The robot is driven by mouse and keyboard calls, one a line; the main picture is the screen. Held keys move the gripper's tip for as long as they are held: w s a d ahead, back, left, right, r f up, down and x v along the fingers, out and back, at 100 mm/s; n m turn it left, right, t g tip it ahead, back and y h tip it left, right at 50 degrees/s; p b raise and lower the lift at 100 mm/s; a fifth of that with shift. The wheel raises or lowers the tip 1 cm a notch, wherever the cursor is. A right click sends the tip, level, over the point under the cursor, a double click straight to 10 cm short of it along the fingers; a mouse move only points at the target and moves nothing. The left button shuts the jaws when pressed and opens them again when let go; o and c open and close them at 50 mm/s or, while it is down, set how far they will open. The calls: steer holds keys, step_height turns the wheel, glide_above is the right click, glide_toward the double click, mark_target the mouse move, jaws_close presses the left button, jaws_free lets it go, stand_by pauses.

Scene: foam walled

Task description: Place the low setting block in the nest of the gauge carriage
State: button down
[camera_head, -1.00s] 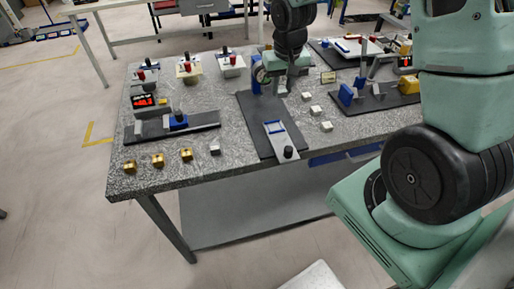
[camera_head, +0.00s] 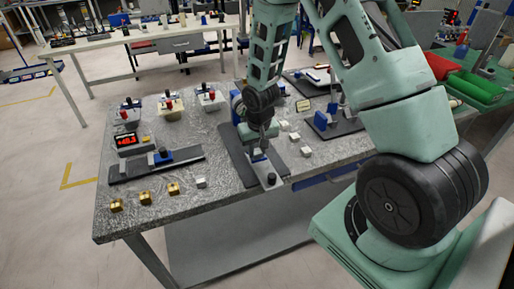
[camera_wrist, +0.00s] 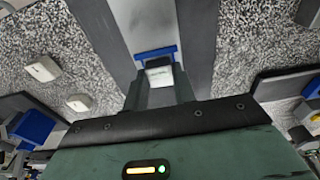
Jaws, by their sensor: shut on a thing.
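A small pale block (camera_wrist: 160,76), which looks like the setting block, is held between the fingertips of my gripper (camera_wrist: 160,84). My gripper is shut on it, right at the blue-edged nest (camera_wrist: 155,53) of the gauge carriage. The silver carriage plate (camera_head: 268,170) lies on a dark base (camera_head: 236,158); in the head view my gripper (camera_head: 258,154) hangs over its nest and hides most of it. In the wrist view the block is beside the blue edge; I cannot tell whether it is seated.
Several pale blocks (camera_head: 295,137) stand right of the dark base. On the left are gold blocks (camera_head: 145,198), a silver block (camera_head: 201,182) and another gauge with a red display (camera_head: 126,140). A black knob (camera_head: 271,179) stands at the carriage's near end.

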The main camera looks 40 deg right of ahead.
mark_target(259, 160)
steer(key=shift+f, duration=0.1)
steer(key=shift+f, duration=0.15)
steer(key=c, duration=1.1)
jaws_free()
steer(key=shift+c, duration=0.2)
step_height(259, 160, up, 12)
steer(key=s, duration=0.1)
steer(key=s+a+r+n, duration=0.2)
steer(key=s+a, duration=0.1)
steer(key=a, duration=0.3)
steer(key=s+a+r+n, duration=0.2)
steer(key=a, duration=0.5)
steer(key=s+a+r+n, duration=0.2)
steer(key=s+a, duration=0.3)
steer(key=s, duration=0.4)
steer(key=s+a+r+n+g+y, duration=0.1)
steer(key=s+a+r+n, duration=0.1)
steer(key=s+a+n, duration=0.3)
steer(key=s+a, duration=0.1)
steer(key=s, duration=0.3)
steer(key=shift+s+a+r+b, duration=0.15)
steer(key=shift+a+r+b, duration=0.15)
steer(key=shift+b, duration=0.1)
